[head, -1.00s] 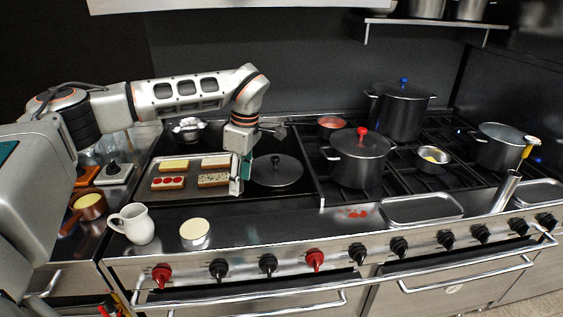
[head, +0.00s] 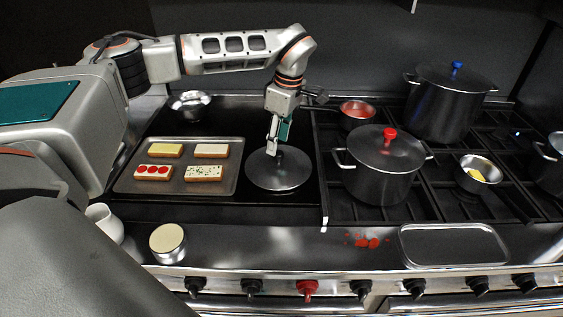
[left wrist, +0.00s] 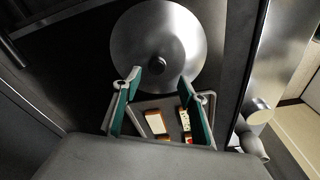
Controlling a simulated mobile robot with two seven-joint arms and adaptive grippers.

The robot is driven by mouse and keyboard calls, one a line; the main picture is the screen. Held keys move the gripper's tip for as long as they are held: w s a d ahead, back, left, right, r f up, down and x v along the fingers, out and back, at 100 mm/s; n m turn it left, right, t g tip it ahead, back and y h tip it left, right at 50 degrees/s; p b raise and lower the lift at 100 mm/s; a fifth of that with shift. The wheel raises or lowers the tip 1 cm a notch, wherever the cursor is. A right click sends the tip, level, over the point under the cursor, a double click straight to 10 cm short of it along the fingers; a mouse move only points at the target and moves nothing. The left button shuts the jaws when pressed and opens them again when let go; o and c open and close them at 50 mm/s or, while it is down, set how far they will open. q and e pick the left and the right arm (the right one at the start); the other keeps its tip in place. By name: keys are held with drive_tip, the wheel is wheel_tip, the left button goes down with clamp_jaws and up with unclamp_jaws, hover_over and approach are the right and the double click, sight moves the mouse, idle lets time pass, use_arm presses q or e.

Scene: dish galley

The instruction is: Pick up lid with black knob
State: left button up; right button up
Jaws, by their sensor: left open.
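The lid with black knob (head: 279,175) is a round grey metal lid lying flat on the dark cooktop, right of the tray. It also fills the upper middle of the left wrist view (left wrist: 150,28), its black knob (left wrist: 157,64) near the lid's lower edge there. My left gripper (head: 277,146) is over the lid, pointing down, its fingers in front of or close to the knob. In the left wrist view the fingers (left wrist: 158,82) are spread and empty, with the knob just beyond the gap between their tips. I cannot tell the exact height. My right gripper is not seen.
A tray (head: 128,187) with several topped bread slices lies left of the lid. A pot with a red-knobbed lid (head: 378,178) stands close on its right. A small red-filled pan (head: 357,114) and a tall blue-knobbed pot (head: 440,108) stand behind.

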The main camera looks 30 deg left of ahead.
sight(278, 152)
use_arm(q)
drive_tip(key=f, duration=0.5)
drive_tip(key=shift+w+a+f+p, duration=0.25)
drive_tip(key=shift+f+p, duration=0.1)
drive_tip(key=shift+p, duration=0.05)
clamp_jaws()
